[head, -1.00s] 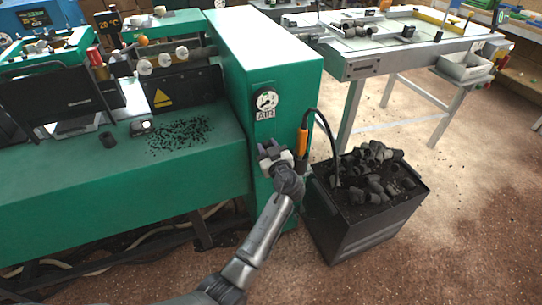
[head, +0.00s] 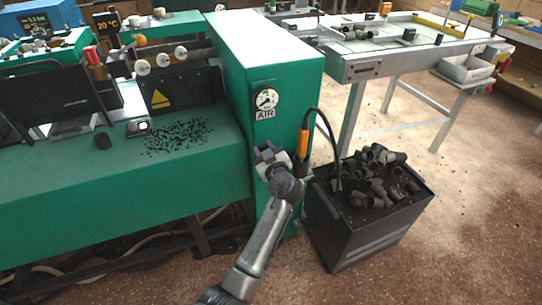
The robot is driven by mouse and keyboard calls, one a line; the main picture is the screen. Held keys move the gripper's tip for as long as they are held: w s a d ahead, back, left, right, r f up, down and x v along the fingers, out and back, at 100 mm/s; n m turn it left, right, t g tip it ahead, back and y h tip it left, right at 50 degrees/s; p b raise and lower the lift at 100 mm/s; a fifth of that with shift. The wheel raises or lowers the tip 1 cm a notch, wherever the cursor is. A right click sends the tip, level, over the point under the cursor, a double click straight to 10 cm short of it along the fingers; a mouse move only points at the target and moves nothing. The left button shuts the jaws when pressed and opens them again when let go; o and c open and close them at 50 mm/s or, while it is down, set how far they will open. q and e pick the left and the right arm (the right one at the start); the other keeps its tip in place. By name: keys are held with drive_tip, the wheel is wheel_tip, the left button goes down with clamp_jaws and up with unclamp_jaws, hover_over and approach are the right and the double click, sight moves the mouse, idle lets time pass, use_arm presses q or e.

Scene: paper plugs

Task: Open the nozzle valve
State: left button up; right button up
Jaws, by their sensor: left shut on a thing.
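My left gripper (head: 268,158) is at the front face of the green machine cabinet (head: 232,95), just below the round white gauge (head: 266,99) with the AIR label (head: 265,114). It is shut on the nozzle valve, which the fingers and wrist hide almost fully. I cannot make out how far the valve is turned. An orange-handled air nozzle (head: 303,143) with a black hose hangs on the cabinet's right side, apart from the gripper. My right gripper is out of view.
A black bin (head: 352,243) full of dark plugs stands close to the right of the cabinet. A green bench (head: 60,205) with scattered black bits extends left. A light table (head: 420,55) stands behind on the right. Open brown floor lies at the lower right.

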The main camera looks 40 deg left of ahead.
use_arm(q)
drive_tip(key=shift+s+a+f+n+b, duration=0.2)
drive_tip(key=shift+s+f+n+b, duration=0.25)
drive_tip(key=shift+n+b, duration=0.95)
drive_tip(key=shift+b, duration=0.65)
drive_tip(key=shift+r, duration=0.1)
drive_tip(key=b, duration=0.3)
drive_tip(key=shift+s+a+f+n, duration=0.15)
drive_tip(key=shift+s+f+n, duration=0.15)
drive_tip(key=shift+f+n, duration=0.1)
drive_tip(key=b, duration=0.1)
drive_tip(key=n+b, duration=0.1)
drive_tip(key=b, duration=0.1)
drive_tip(key=shift+s+a+f+n, duration=0.15)
drive_tip(key=shift+s+f+n, duration=0.1)
drive_tip(key=shift+s+n, duration=0.05)
drive_tip(key=shift+r, duration=0.1)
